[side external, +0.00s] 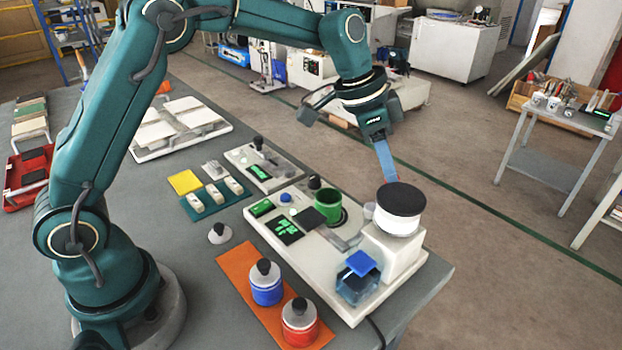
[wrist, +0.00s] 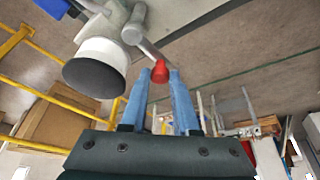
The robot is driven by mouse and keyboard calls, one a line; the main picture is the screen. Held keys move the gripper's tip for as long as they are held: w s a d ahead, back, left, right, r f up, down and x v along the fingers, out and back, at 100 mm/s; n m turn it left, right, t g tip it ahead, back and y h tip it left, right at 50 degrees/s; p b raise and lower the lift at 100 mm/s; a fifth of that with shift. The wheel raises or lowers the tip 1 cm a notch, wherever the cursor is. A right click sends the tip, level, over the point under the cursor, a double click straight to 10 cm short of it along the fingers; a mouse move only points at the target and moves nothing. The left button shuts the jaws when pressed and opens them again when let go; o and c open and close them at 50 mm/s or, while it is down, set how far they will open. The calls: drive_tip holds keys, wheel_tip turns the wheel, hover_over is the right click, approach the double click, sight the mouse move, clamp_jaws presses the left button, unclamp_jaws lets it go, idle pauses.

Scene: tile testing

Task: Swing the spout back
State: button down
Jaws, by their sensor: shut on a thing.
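The spout (wrist: 149,47) is a thin grey metal arm in the wrist view. It runs from a pale fitting beside a white drum to a red end knob (wrist: 160,72). My gripper (wrist: 159,73) has long blue fingers and is shut on this red knob, which sits between the fingertips. In the side view my gripper (side external: 391,178) reaches down just behind the white drum (side external: 398,220) with a black top. That drum stands on a white block at the right end of the white test unit (side external: 268,238). The spout is mostly hidden there behind the drum.
A glass jar with a blue lid (side external: 361,264) stands in front of the drum. A green cup (side external: 329,206) is to its left. Blue and red bottles stand on an orange mat (side external: 237,258). The table's right edge is close to the unit; open floor lies beyond.

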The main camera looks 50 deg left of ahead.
drive_tip(key=shift+d+m+h, duration=0.3)
drive_tip(key=shift+m, duration=0.3)
drive_tip(key=c, duration=0.6)
unclamp_jaws()
drive_tip(key=shift+c, duration=0.2)
drive_tip(key=shift+v, duration=2.6)
drive_tip(key=shift+w+r, duration=0.1)
drive_tip(key=shift+w, duration=0.05)
